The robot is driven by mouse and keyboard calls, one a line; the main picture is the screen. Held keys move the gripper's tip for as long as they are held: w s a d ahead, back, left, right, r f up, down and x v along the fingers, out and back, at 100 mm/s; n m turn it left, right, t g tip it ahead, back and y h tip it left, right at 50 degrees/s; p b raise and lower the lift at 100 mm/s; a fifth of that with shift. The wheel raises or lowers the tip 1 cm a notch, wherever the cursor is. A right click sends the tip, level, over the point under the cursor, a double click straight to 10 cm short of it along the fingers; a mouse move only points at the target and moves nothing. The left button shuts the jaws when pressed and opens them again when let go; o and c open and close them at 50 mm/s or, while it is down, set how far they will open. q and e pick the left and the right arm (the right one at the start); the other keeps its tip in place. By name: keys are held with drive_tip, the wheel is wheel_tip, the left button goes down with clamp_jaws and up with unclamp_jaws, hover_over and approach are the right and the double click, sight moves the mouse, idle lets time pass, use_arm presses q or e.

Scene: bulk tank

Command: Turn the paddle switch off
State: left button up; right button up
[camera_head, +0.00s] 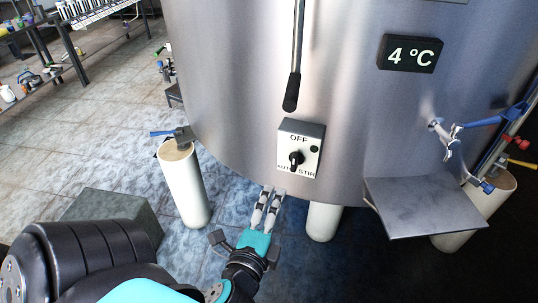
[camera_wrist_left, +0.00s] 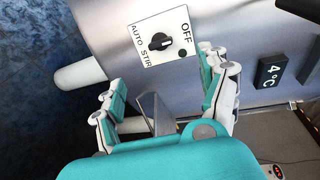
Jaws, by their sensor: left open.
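The paddle switch is a white box (camera_head: 300,148) on the front of the steel tank, marked OFF, AUTO and STIR, with a black knob (camera_head: 296,158) in its middle. In the left wrist view the switch box (camera_wrist_left: 181,54) and its knob (camera_wrist_left: 160,41) lie beyond the fingers, near the top. My left gripper (camera_head: 268,198) is just below and left of the switch in the head view, apart from it. In the left wrist view its two fingers (camera_wrist_left: 163,85) are spread with nothing gripped. The knob's exact pointing is hard to tell. My right gripper is not in view.
A black-handled lever (camera_head: 292,92) hangs above the switch. A 4 °C display (camera_head: 410,53) is at upper right. A steel shelf (camera_head: 425,203) juts out at right, below a blue-handled valve (camera_head: 490,121). White tank legs (camera_head: 184,185) stand below.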

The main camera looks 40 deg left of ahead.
use_arm(q)
drive_tip(key=shift+s+d, duration=0.25)
drive_tip(key=shift+s, duration=0.35)
idle(0.5)
